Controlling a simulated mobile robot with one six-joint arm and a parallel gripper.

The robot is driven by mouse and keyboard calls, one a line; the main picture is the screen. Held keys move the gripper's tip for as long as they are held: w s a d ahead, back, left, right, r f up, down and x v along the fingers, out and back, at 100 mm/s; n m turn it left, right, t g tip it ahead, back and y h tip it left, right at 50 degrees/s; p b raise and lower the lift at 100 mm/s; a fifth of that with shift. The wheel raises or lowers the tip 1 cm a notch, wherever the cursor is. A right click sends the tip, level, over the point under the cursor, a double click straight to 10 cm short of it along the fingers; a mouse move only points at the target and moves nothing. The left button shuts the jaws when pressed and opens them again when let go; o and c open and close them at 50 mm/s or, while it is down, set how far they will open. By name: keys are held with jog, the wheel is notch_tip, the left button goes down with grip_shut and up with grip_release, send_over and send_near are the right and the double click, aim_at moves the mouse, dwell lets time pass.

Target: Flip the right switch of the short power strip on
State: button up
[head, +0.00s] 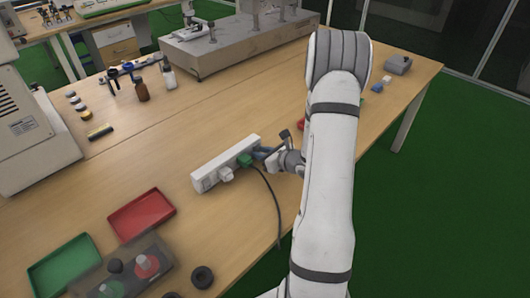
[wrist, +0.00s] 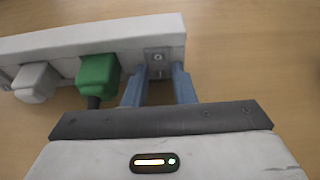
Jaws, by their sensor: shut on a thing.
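The white power strip (head: 227,160) lies at an angle on the wooden table. It bears a white plug (wrist: 36,82) and a green plug (wrist: 98,75) with a dark cable. At its right end is a small grey switch (wrist: 157,58) with faint marks; its on or off position is too small to tell. My gripper (wrist: 159,80) is at this end, its two blue fingers on either side of the switch area, tips against the strip. In the head view my gripper (head: 264,153) is beside the green plug.
A red tray (head: 141,214) and a green tray (head: 64,264) lie at the lower left, near a translucent box (head: 125,268) with buttons. A black cable runs to the front edge. My arm hides the table's right part.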

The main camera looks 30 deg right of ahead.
jog(key=f+t+b, duration=0.1)
jog(key=b, duration=0.3)
jog(key=shift+d+y, duration=0.15)
jog(key=shift+y, duration=0.15)
jog(key=shift+t+b, duration=0.6)
jog(key=shift+b, duration=0.8)
jog(key=shift+r, duration=0.15)
jog(key=o, duration=1)
jog(key=v, duration=0.7)
jog(key=shift+s+d, duration=0.15)
jog(key=shift+s, duration=0.25)
